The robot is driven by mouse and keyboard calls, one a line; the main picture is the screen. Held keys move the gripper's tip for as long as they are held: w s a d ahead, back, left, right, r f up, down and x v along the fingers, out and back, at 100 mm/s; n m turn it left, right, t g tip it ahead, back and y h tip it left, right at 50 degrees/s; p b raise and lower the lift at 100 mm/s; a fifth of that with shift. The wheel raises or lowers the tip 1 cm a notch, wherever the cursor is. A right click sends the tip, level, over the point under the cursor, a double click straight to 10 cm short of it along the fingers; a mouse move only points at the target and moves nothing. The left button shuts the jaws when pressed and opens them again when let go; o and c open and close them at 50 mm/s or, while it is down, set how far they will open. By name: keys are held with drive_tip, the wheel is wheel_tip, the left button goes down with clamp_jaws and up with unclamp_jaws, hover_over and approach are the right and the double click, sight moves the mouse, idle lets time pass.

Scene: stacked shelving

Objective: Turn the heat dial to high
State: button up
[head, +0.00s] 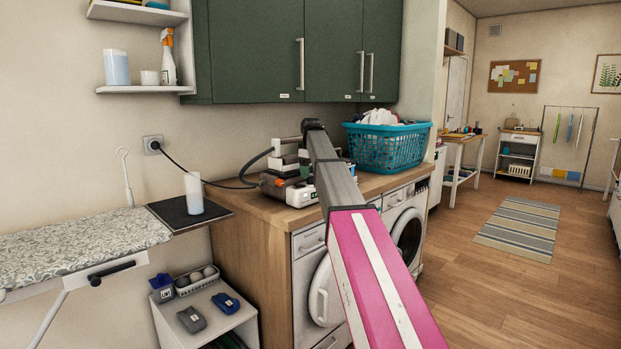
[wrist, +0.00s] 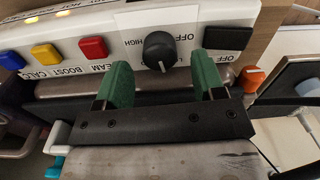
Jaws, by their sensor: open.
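The heat dial (wrist: 159,50) is a round black knob on a white panel in the wrist view. The words HIGH and LOW are printed by it; a small pale mark at its lower edge seems to face LOW. My gripper (wrist: 162,62) has two green fingers, spread open, one on each side of the dial, with visible gaps. I cannot tell whether the fingertips reach the knob's depth. In the head view, the white appliance (head: 296,193) stands on the wooden counter, partly hidden by my arm; the dial cannot be made out there.
The panel also has a blue button (wrist: 12,60), a yellow button (wrist: 46,54), a red button (wrist: 93,48) and a black switch (wrist: 227,38). A blue laundry basket (head: 388,148) stands right of my arm. A dark hose and cable lie behind the appliance. Green cabinets (head: 255,50) hang above.

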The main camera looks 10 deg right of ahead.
drive_tip(key=shift+f, duration=1.05)
drive_tip(key=c, duration=0.9)
drive_tip(key=shift+m, duration=2.3)
drive_tip(key=o, duration=0.9)
